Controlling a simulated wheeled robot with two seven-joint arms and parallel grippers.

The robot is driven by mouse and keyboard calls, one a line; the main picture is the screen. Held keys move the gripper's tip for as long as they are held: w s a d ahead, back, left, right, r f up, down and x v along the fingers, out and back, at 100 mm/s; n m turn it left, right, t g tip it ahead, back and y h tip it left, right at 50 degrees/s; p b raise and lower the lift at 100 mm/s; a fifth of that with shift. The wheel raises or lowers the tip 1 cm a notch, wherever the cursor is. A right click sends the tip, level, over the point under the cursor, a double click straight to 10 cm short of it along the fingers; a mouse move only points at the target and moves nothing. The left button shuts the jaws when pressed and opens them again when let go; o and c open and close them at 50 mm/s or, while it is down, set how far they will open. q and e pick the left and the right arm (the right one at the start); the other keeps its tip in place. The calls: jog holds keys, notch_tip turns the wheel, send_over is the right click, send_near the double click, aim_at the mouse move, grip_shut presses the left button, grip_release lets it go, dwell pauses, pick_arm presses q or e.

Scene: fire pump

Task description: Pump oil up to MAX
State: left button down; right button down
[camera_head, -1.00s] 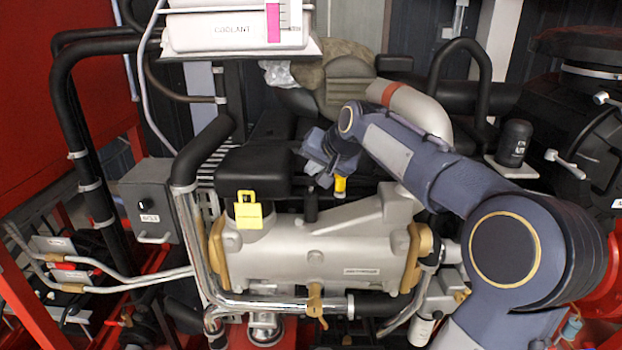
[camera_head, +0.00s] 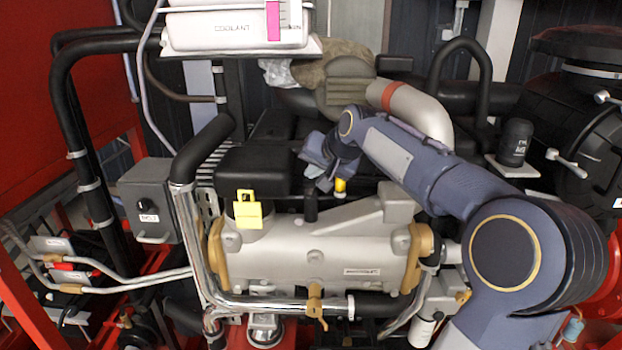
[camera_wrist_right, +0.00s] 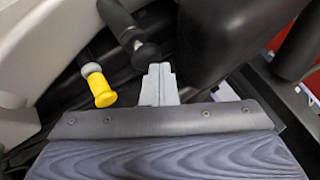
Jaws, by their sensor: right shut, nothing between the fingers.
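My right gripper (camera_head: 323,183) hangs over the grey engine block, seen from behind its wrist in the head view. In the right wrist view its fingers (camera_wrist_right: 160,82) are shut and empty. A black knobbed handle (camera_wrist_right: 147,54) lies just beyond the fingertips, and I cannot tell whether they touch. The same black post (camera_head: 310,206) stands on the engine top in the head view. A yellow-capped stick (camera_wrist_right: 100,89) is left of the fingers, and its yellow part (camera_head: 340,186) shows in the head view. My left gripper is not in view.
The engine block (camera_head: 290,262) fills the lower middle. A black box (camera_head: 252,170) and a yellow tag (camera_head: 247,212) are to the left. A white coolant tank (camera_head: 235,30) is above. Pipes (camera_head: 412,108) crowd the right, and a grey switch box (camera_head: 148,202) stands at the left.

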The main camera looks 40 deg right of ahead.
aim_at(313, 182)
jog(key=shift+f+b, duration=0.35)
jog(key=shift+f, duration=0.3)
dwell(0.4)
jog(key=shift+r, duration=0.15)
jog(key=shift+r+p, duration=1.3)
jog(key=shift+r, duration=0.15)
notch_tip(313, 182, up, 5)
jog(key=p, duration=0.4)
dwell(1.8)
